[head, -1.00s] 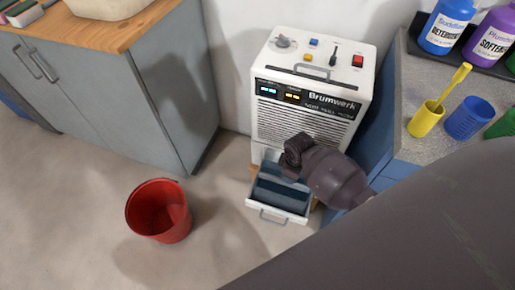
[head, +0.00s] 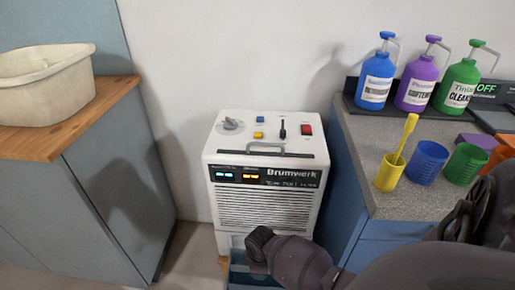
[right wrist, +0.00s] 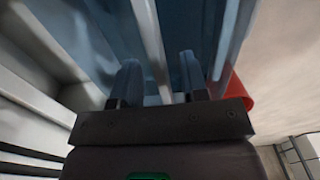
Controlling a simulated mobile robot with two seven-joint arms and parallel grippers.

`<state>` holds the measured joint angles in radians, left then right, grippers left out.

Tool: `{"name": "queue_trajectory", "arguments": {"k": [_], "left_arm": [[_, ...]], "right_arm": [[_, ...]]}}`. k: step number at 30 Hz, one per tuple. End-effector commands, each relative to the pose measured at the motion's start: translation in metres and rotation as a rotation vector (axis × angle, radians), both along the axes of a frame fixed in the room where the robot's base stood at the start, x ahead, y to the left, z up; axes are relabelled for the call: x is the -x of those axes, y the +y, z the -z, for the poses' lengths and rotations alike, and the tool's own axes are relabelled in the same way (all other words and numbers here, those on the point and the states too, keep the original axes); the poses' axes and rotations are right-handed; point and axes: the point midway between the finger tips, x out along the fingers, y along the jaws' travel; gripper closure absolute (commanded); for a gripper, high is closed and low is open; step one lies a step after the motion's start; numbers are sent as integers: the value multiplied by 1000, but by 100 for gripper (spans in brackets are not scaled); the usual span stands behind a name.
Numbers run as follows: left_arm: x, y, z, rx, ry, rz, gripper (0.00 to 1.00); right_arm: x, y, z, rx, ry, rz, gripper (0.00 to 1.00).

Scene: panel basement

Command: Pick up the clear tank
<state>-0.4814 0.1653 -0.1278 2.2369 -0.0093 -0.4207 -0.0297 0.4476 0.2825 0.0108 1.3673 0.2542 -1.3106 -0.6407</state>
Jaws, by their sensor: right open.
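The clear tank (head: 238,273) is a bluish see-through box in the pulled-out bottom bay of the white Brumwerk machine (head: 265,180). The lower picture edge and my right arm cut off much of it in the head view. My right gripper (head: 257,262) is over the tank, and its fingertips are hard to see there. In the right wrist view the open fingers (right wrist: 160,80) point into the bluish walls of the tank (right wrist: 195,30). A pale narrow edge runs between them. I cannot tell whether they touch it. My left gripper is not in view.
A blue-sided counter (head: 350,190) stands close on the right, with a yellow cup (head: 389,173), other cups and several bottles. A grey cabinet (head: 120,190) with a cream basin (head: 45,85) stands left. A red bin (right wrist: 238,97) shows beside the tank in the wrist view.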

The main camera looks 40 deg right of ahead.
Motion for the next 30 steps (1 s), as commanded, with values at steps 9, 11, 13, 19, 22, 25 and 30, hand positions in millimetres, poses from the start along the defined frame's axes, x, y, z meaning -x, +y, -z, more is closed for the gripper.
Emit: {"name": "queue_trajectory", "arguments": {"k": [9,11,13,19,22,25,30], "left_arm": [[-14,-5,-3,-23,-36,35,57],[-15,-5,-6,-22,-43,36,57],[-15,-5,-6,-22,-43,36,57],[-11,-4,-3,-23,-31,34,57],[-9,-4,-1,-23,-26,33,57],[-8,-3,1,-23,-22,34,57],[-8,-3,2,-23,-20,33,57]], "right_arm": [[3,-1,31,0,4,2,60],[2,-1,30,-1,2,1,60],[2,-1,29,0,1,1,60],[2,-1,29,0,3,1,90],[2,-1,29,0,3,1,100],[2,-1,29,0,3,1,100],[2,-1,29,1,2,1,100]]}}
